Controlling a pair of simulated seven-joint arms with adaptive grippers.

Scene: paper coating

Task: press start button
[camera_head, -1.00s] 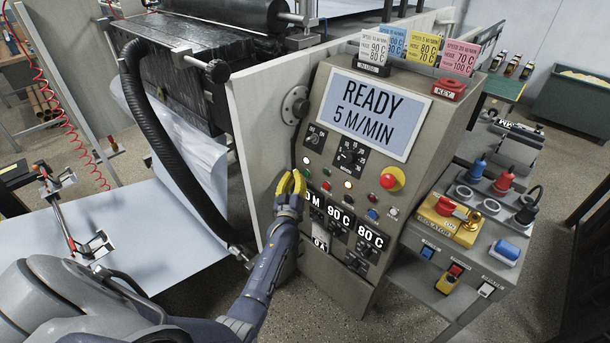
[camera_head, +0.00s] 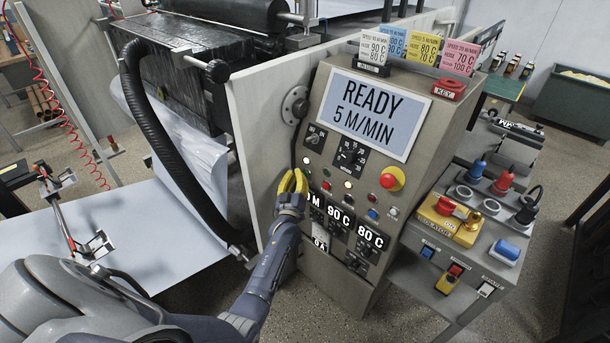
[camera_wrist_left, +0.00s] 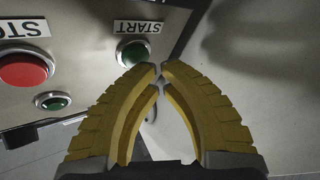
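The start button (camera_wrist_left: 133,53) is a green round button with an upside-down START label (camera_wrist_left: 138,27) above it in the left wrist view. My left gripper (camera_wrist_left: 159,68) has yellow fingers, their tips drawn together, with nothing seen held. The tips show just right of and below the button in that view; I cannot tell whether they touch the panel. In the head view, my left gripper (camera_head: 293,173) is at the left edge of the control panel (camera_head: 410,181), and I cannot clearly pick out the start button there. My right gripper is not in view.
A red stop button (camera_wrist_left: 24,70) and a small green button (camera_wrist_left: 52,101) lie to the left in the wrist view. The panel screen (camera_head: 366,118) reads READY 5 M/MIN. A red emergency knob (camera_head: 392,178) sticks out right of my gripper. A black hose (camera_head: 165,145) hangs left.

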